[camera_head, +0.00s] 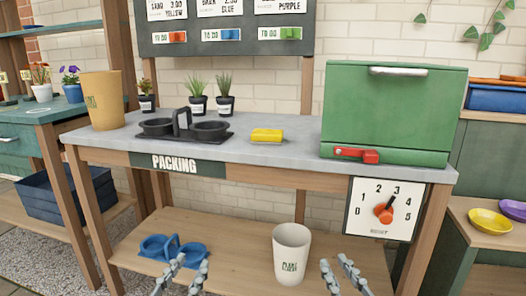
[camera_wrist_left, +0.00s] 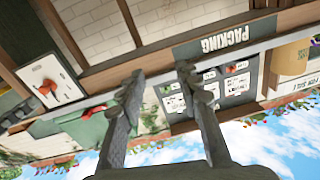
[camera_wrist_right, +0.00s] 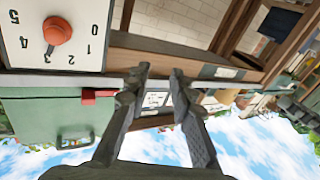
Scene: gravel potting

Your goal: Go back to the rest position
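My left gripper (camera_head: 180,274) is low in front of the packing table (camera_head: 262,153), at the bottom of the head view. Its fingers are apart with nothing between them, as the left wrist view (camera_wrist_left: 160,85) also shows. My right gripper (camera_head: 344,274) is to its right at about the same height. Its fingers are also apart and empty in the right wrist view (camera_wrist_right: 160,82). Neither gripper touches anything that I can see.
On the tabletop are a tan pot (camera_head: 102,100), a black carrier (camera_head: 186,128), small potted plants, a yellow object (camera_head: 267,135) and a green box (camera_head: 390,108). The lower shelf holds a white pot (camera_head: 291,252) and a blue carrier (camera_head: 172,249). A dial (camera_head: 384,209) hangs at right.

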